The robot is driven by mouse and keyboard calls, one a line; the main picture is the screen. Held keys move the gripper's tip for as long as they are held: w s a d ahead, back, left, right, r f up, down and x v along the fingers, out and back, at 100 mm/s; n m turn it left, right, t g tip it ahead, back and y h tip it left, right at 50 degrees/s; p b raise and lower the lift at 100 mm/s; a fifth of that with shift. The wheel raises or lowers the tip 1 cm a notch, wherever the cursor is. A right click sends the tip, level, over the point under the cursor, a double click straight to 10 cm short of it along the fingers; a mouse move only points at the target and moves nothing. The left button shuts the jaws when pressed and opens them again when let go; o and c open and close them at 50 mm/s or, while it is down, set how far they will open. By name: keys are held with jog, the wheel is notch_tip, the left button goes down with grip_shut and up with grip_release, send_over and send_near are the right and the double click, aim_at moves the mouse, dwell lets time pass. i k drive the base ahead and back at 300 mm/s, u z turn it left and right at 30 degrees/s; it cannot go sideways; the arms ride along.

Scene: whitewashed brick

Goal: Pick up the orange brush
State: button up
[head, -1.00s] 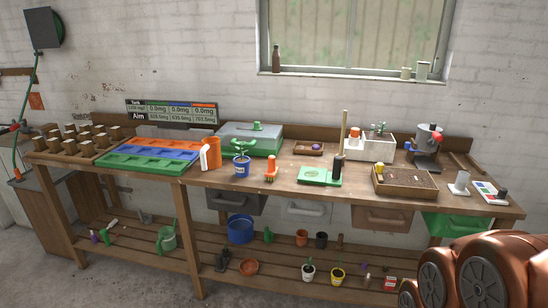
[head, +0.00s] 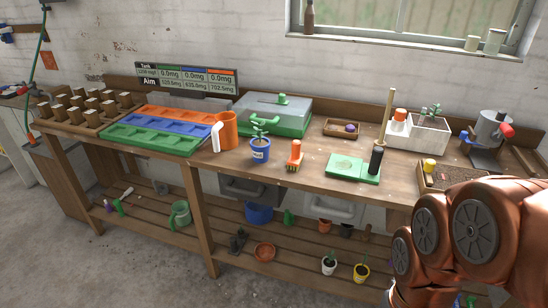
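Nothing touches the brush that I can see. My copper-coloured arm shows at the lower right, well apart from the brush. My gripper is out of the frame.
An orange jug (head: 228,128) and a green, blue and orange tray (head: 157,137) stand to the left. Behind is a grey-green case (head: 262,111). A black cylinder (head: 376,160) stands on the green plate's right side. Bare bench surrounds the brush. Pots sit on the lower shelf.

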aim_at(296, 160)
jog(key=u, duration=1.7)
jog(key=i, duration=1.3)
jog(key=z, duration=1)
